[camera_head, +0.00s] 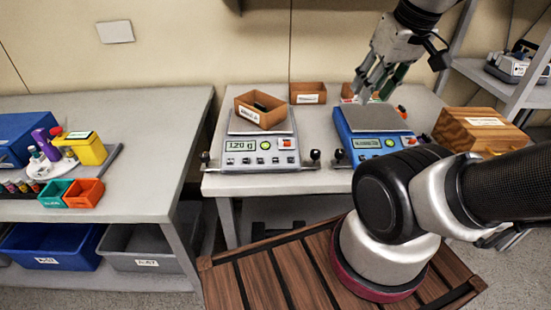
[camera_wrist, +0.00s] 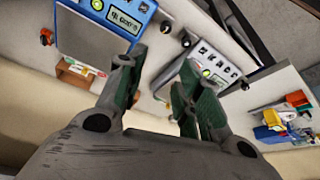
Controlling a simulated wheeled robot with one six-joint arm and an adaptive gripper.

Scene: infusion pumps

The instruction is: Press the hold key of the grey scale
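The grey scale (camera_head: 260,155) stands on the table left of the blue scale (camera_head: 372,133). Its front panel has a display reading about 120 g, a round yellow-green key, an orange-red and white key and a row of small keys; their labels are too small to read. A tilted wooden box sits on its pan. The grey scale also shows in the wrist view (camera_wrist: 213,68), beyond my fingers. My gripper (camera_head: 372,82) is above the blue scale's back part, right of the grey scale. In the wrist view my gripper (camera_wrist: 163,65) is open, with nothing between its green-padded fingers.
The tilted wooden box (camera_head: 261,108) rises above the grey scale's pan. Another small wooden box (camera_head: 308,93) stands behind the scales. A larger wooden box (camera_head: 478,128) is at the right. Black knobs stand beside the scales at the table's front edge.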

